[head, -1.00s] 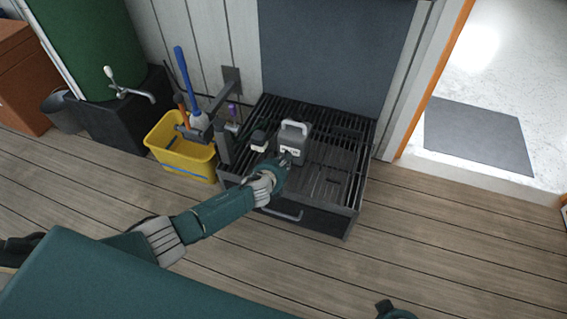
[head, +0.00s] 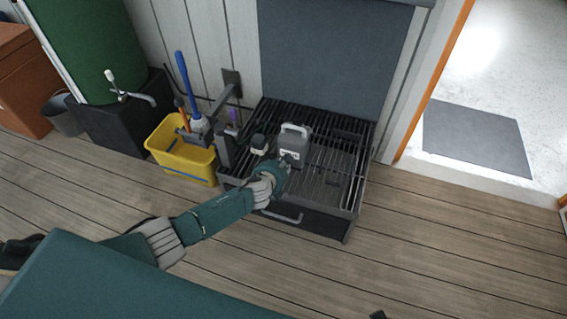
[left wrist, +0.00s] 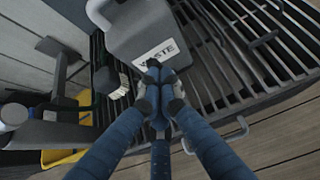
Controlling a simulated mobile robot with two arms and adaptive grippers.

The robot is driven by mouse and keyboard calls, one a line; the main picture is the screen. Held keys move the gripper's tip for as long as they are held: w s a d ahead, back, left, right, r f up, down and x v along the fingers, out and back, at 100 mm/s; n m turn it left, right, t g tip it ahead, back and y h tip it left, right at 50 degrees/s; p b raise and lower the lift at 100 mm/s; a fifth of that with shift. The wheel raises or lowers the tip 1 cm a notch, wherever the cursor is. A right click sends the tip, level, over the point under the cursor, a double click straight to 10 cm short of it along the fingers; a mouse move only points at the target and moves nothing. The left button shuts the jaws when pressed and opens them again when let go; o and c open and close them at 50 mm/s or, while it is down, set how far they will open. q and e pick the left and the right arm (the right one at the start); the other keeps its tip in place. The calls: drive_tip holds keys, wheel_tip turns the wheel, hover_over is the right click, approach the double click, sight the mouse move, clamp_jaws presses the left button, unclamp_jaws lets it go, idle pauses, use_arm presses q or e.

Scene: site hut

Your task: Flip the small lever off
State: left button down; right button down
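A tap (head: 130,95) with a small upright pale-tipped lever (head: 109,76) is on the green barrel at the left. I cannot tell for sure whether this is the task's lever. My left gripper (head: 288,160) is far to its right, over the black slatted rack, in front of a grey container (head: 294,146) with a carrying handle. In the left wrist view, my left gripper (left wrist: 160,76) has its fingertips together, with nothing seen between them, close to the container's WASTE label (left wrist: 155,52). A dark tip at the bottom edge may be my right gripper (head: 378,315); its fingers are hidden.
The slatted rack (head: 340,205) stands against the wall. A small black item with a white part (head: 258,144) is left of the container. A yellow bucket (head: 180,160) and a blue-handled brush (head: 182,72) are further left. The floor (head: 440,235) at right is clear.

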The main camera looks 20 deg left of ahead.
use_arm(q)
drive_tip(key=v, duration=1.2)
idle(0.6)
